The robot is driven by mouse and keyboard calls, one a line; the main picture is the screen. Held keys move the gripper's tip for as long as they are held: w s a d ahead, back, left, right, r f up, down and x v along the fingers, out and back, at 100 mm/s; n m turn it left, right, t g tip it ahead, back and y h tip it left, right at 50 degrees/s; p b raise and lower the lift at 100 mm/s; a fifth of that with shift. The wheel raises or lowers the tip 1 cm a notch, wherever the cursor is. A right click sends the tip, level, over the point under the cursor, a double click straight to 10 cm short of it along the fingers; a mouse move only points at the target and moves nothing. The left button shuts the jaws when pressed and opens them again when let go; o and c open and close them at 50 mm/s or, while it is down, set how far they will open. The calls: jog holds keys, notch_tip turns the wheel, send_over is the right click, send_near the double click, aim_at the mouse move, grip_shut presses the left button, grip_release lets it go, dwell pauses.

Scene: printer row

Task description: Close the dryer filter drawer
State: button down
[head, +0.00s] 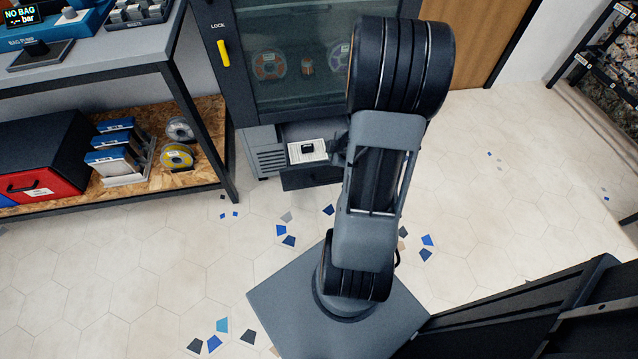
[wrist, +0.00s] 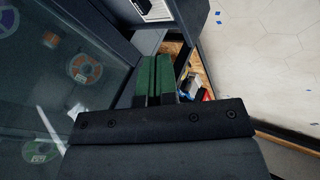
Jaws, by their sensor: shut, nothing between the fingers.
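The dryer (head: 297,87) is a dark cabinet with a glass door and spools behind it. Its filter drawer (head: 310,179) sits low under the door and is pulled out, with its dark front standing forward of the cabinet. A white filter (head: 307,151) with a dark handle lies in it; the filter also shows at the top of the wrist view (wrist: 154,9). My gripper (wrist: 154,58) has its green fingers together and empty. In the head view my gripper (head: 339,152) is at the drawer's right side, mostly hidden by my arm; contact cannot be told.
A workbench (head: 95,63) with a wooden lower shelf stands left of the dryer, holding a red box (head: 42,183) and spools. A yellow lock handle (head: 223,54) is on the dryer.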

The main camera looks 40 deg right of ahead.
notch_tip(320, 180, down, 8)
jog(key=s+a+n+y+b, duration=0.2)
jog(key=y+b, duration=0.1)
jog(key=b, duration=0.6)
send_near(313, 171)
jog(key=shift+x, duration=2.6)
jog(key=shift+s+f, duration=0.1)
